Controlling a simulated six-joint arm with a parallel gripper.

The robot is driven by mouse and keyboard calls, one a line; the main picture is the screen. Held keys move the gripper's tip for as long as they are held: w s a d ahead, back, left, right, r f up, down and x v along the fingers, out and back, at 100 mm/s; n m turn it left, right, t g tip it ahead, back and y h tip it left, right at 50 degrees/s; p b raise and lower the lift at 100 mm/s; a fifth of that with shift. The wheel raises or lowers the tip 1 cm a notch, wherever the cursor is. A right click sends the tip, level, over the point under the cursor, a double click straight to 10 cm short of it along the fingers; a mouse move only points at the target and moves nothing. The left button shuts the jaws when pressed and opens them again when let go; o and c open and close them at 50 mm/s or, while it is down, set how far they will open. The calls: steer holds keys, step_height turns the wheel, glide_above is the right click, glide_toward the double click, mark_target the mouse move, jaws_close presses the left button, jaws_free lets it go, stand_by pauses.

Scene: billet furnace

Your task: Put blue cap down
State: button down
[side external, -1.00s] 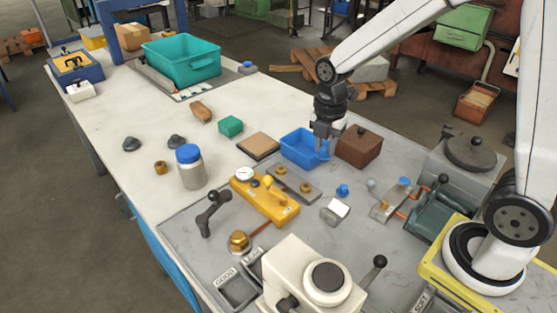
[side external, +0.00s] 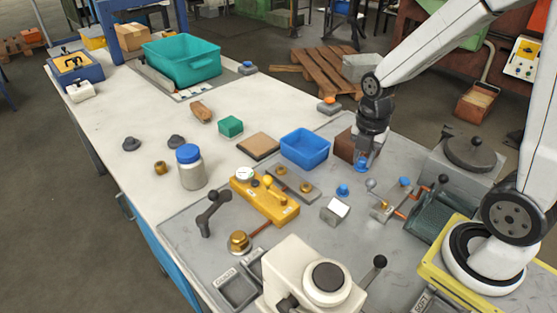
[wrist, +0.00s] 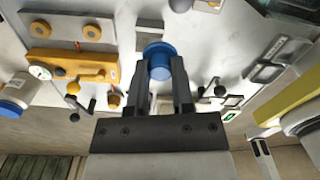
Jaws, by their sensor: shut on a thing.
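The blue cap (wrist: 158,60) is held between the fingertips of my gripper (wrist: 160,75) in the wrist view, with its round face showing. In the side external view my gripper (side external: 364,158) is shut on the blue cap (side external: 361,168), which is small and partly hidden by the fingers. The gripper points down beside the brown box (side external: 343,146) and hides part of it. I cannot tell how far the cap is above the grey work surface.
An empty-looking blue bin (side external: 305,148) stands left of the gripper. A blue-lidded jar (side external: 190,170) and yellow fixture (side external: 265,197) are further left.

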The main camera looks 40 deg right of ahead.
steer(key=shift+s, duration=1)
glide_above(325, 178)
steer(key=shift+s+f, duration=0.15)
steer(key=shift+f, duration=2.35)
steer(key=shift+s+f, duration=0.15)
steer(key=shift+f, duration=2.3)
steer(key=shift+w+f, duration=0.3)
steer(key=shift+f, duration=1.55)
steer(key=shift+f, duration=0.15)
steer(key=shift+c, duration=2.4)
jaws_free()
